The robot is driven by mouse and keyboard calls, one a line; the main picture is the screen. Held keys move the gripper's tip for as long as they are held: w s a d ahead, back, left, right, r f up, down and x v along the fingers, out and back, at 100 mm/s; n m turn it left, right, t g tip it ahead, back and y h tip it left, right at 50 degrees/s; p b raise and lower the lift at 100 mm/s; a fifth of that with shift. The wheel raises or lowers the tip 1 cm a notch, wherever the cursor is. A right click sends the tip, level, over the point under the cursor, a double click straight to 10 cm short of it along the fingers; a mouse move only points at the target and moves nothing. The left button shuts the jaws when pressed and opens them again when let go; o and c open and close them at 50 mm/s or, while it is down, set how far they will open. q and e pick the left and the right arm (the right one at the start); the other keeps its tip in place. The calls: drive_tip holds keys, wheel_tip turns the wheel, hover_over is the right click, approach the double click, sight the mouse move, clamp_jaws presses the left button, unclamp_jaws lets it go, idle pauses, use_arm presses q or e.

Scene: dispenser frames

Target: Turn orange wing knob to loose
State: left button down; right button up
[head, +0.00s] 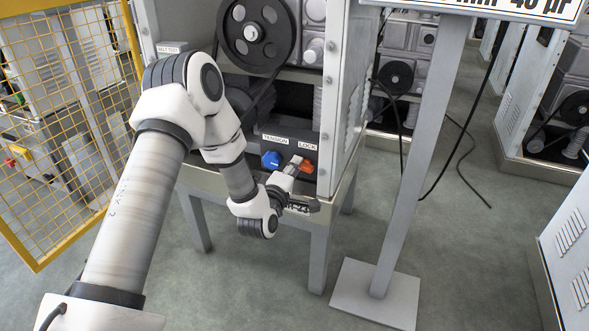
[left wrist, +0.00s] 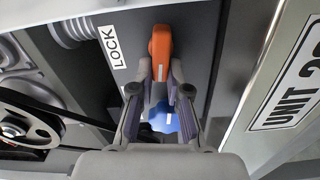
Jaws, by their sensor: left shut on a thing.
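The orange wing knob (head: 307,168) is on the dark front panel of the machine, under the LOCK label (head: 307,143). It also shows in the left wrist view (left wrist: 160,45), with a pale stripe on its lower part. My left gripper (head: 297,162) reaches it from the front left. Its fingers (left wrist: 161,75) are shut on the knob's wing, one on each side. The knob's wing is partly hidden by the fingertips. A blue knob (head: 271,159) under the TENSION label sits to the left of the orange one. My right gripper is not seen.
A grey sign post (head: 405,180) on a flat base stands right of the machine. A yellow mesh guard (head: 75,120) stands at the left. A black pulley (head: 256,32) and belt are above the panel. The grey floor in front is clear.

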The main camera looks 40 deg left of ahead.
use_arm(q)
drive_tip(key=shift+d+f+n+b, duration=0.3)
drive_tip(key=shift+f+n, duration=0.15)
drive_tip(key=shift+n, duration=0.35)
drive_tip(key=c, duration=1.2)
unclamp_jaws()
drive_tip(key=shift+o, duration=0.3)
drive_tip(key=shift+w+d+r, duration=0.1)
drive_tip(key=shift+r, duration=0.05)
